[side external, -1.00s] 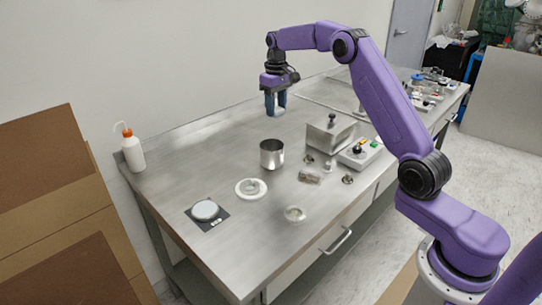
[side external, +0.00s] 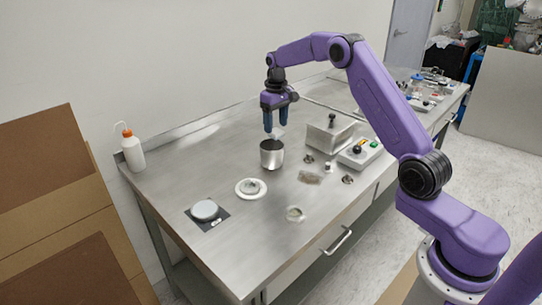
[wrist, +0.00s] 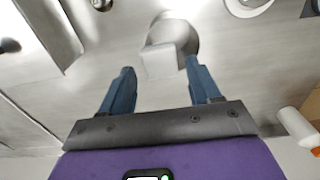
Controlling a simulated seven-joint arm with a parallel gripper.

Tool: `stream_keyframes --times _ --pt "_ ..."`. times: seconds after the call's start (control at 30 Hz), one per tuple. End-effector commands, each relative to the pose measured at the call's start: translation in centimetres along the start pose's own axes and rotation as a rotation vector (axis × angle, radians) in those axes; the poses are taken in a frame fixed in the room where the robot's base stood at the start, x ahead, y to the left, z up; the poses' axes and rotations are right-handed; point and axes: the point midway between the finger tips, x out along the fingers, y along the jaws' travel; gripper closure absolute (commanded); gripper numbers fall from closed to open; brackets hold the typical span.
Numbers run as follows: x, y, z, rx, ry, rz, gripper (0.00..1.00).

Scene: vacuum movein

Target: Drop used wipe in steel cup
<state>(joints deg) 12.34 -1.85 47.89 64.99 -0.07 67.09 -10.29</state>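The steel cup (side external: 271,158) stands upright on the steel bench, and its rim shows behind the wipe in the wrist view (wrist: 184,32). A small white wipe (side external: 280,132) is just above the cup's rim, below my fingertips; it also shows in the wrist view (wrist: 159,62). My gripper (side external: 277,129) points down above the cup. Its blue fingers are apart, and in the wrist view (wrist: 160,72) there is a gap on both sides of the wipe. I cannot tell whether the wipe touches the cup.
A wash bottle (side external: 132,152) stands at the left edge.

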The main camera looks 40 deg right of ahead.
Motion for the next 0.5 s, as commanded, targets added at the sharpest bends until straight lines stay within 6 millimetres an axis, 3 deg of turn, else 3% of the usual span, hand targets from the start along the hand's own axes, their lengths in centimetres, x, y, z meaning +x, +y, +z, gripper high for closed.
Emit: stream_keyframes --times 0.33,0.5 --pt "-0.1 0.0 0.0 0.000 0.001 0.000 0.27" --pt "-1.6 0.0 -0.1 0.000 0.003 0.001 0.27"
